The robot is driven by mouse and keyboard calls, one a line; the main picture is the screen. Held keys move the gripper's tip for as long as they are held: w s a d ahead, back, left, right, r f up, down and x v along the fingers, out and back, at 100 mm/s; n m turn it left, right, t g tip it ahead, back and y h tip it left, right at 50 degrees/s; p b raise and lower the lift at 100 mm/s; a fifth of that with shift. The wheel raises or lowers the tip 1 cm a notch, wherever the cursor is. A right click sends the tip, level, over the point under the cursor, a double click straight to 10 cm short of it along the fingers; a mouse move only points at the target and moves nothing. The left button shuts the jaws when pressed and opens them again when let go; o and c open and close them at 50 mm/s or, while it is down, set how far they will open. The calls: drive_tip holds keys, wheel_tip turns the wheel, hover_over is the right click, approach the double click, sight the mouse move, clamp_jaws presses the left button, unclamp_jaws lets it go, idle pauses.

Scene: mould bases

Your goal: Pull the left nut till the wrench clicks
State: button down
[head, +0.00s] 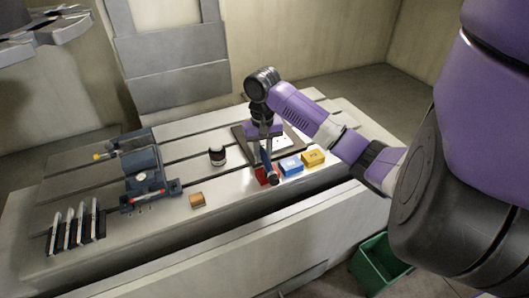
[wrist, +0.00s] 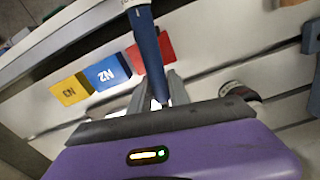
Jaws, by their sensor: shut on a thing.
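My gripper (head: 266,138) is over the front part of the slotted machine table, pointing down. It is shut on a wrench with a blue handle (head: 265,157); the handle (wrist: 150,55) also shows between my fingers (wrist: 158,98) in the wrist view. The wrench's dark round end (head: 273,180) hangs toward the table's front edge, by the red block. A grey mould plate (head: 241,139) with a paler top lies behind and beside my gripper, partly covered by it. I cannot make out the left nut or whether the wrench is seated on one.
A red block (head: 262,175), blue block (head: 291,166) and yellow block (head: 313,158) line the front edge. A dark vise (head: 143,178), a black-and-white cylinder (head: 217,156), a brown block (head: 197,200) and several upright metal pieces (head: 76,226) stand left. A green bin (head: 372,270) is below right.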

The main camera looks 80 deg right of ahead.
drive_tip(key=shift+w+a+f+m+p, duration=0.2)
drive_tip(key=shift+w+a+m+p, duration=0.3)
drive_tip(key=shift+w+a+p, duration=0.3)
idle(0.6)
drive_tip(key=shift+s+d+f, duration=0.1)
drive_tip(key=shift+d, duration=0.05)
drive_tip(key=shift+s+d, duration=0.15)
drive_tip(key=shift+s, duration=0.05)
drive_tip(key=shift+s+d+n, duration=0.2)
drive_tip(key=shift+s+n, duration=0.2)
drive_tip(key=shift+n, duration=0.1)
drive_tip(key=shift+r, duration=0.2)
drive_tip(key=shift+d+r+p, duration=0.15)
drive_tip(key=shift+r+p, duration=0.8)
drive_tip(key=shift+r, duration=1.05)
